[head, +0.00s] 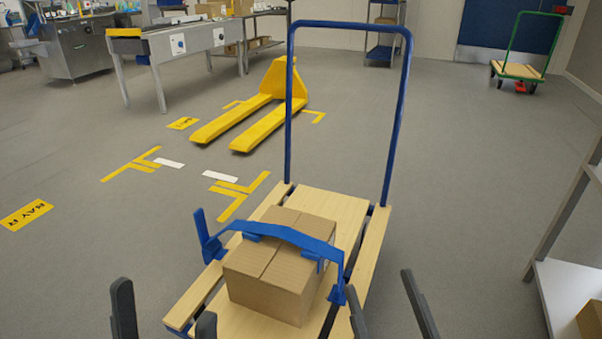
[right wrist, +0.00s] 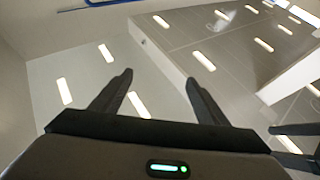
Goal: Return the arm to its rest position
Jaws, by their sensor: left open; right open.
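My left gripper (head: 164,322) is at the bottom left of the head view, its two dark fingers apart and empty. My right gripper (head: 388,312) is at the bottom right of the head view, also open and empty. In the right wrist view my right gripper (right wrist: 158,92) points up at the ceiling lights with nothing between its fingers. Ahead of both grippers, a cardboard box (head: 268,277) lies on a wooden-decked cart (head: 335,208). A blue curved handle piece (head: 285,235) spans over the box. Neither gripper visibly touches the box.
The cart's blue push bar (head: 290,110) rises behind the box. A yellow pallet jack (head: 262,110) stands beyond on the floor. A grey shelf (head: 570,280) with a box (head: 590,322) is at the right edge. A green-handled trolley (head: 522,70) is far right.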

